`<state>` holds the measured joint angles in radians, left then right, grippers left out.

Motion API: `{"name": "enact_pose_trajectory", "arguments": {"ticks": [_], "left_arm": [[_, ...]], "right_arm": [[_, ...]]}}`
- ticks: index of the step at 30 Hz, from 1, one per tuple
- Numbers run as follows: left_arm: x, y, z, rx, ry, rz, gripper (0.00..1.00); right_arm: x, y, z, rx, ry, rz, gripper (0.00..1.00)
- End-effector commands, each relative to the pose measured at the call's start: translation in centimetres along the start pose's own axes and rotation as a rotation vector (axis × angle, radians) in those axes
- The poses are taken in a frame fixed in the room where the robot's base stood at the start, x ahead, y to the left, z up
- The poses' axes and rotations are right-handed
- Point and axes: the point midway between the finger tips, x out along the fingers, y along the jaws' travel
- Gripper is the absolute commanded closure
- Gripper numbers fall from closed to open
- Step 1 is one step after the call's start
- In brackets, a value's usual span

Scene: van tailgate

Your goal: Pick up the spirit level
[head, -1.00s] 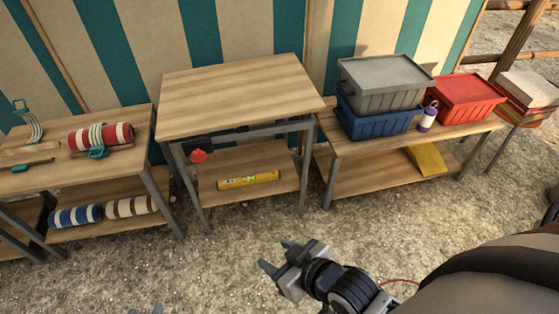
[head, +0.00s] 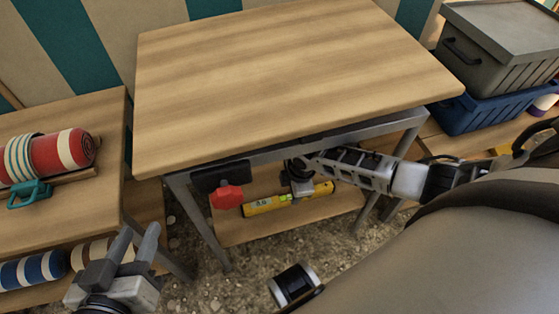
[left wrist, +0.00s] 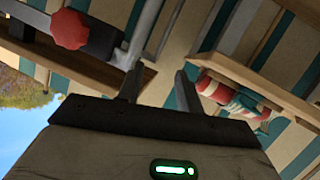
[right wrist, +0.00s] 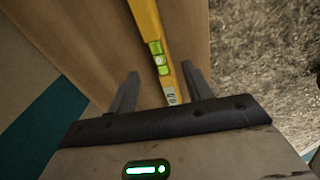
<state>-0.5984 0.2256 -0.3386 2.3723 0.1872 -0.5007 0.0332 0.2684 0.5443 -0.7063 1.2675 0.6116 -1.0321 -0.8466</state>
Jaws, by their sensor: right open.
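The spirit level (head: 262,205) is a yellow bar with green vials, lying on the lower shelf (head: 240,229) of the middle table. My right gripper (head: 300,188) reaches in under the tabletop, close over the level, and hides part of it. In the right wrist view the level (right wrist: 150,28) runs between the two open fingers (right wrist: 160,85); I cannot tell how much height is left between them. My left gripper (head: 137,243) is open and empty, in front of the left table. Its spread fingers (left wrist: 158,85) also show in the left wrist view.
The middle tabletop (head: 280,80) is bare and overhangs the shelf. A red knob (head: 227,197) hangs under its front left. Table legs (head: 203,225) flank the shelf. The left table holds a red-and-white roll (head: 70,150). Grey (head: 505,45) and blue (head: 490,108) crates stand to the right.

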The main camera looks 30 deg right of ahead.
Motion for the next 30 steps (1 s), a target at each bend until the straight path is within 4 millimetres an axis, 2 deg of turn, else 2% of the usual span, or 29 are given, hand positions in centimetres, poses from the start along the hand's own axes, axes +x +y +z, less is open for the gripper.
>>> {"name": "enact_pose_trajectory", "arguments": {"ticks": [5, 12, 15, 23, 28, 29, 30], "left_arm": [[0.1, 0.3, -0.1, -0.023, 0.039, 0.02, 0.64], [0.5, 0.9, -0.8, -0.118, 0.109, 0.074, 0.64], [0.5, 1.1, -1.1, -0.142, 0.124, 0.088, 0.64], [0.4, 1.2, -1.4, -0.149, 0.128, 0.092, 0.64], [0.4, 1.2, -1.3, -0.149, 0.127, 0.091, 0.64], [0.4, 1.2, -1.3, -0.148, 0.127, 0.091, 0.64], [0.4, 1.2, -1.3, -0.148, 0.127, 0.091, 0.64]], "right_arm": [[2.1, -0.1, 0.0, -0.001, 0.0, -0.002, 0.5], [6.1, -0.1, -0.1, 0.0, 0.002, 0.001, 0.5], [6.7, 0.0, -0.1, 0.001, 0.002, 0.002, 0.5], [6.7, 0.0, -0.1, 0.0, 0.002, 0.002, 0.5], [6.7, 0.0, -0.1, 0.0, 0.002, 0.002, 0.95], [6.7, 0.0, -0.1, 0.0, 0.002, 0.002, 1.0], [6.7, 0.0, -0.1, 0.0, 0.002, 0.002, 1.0]]}}
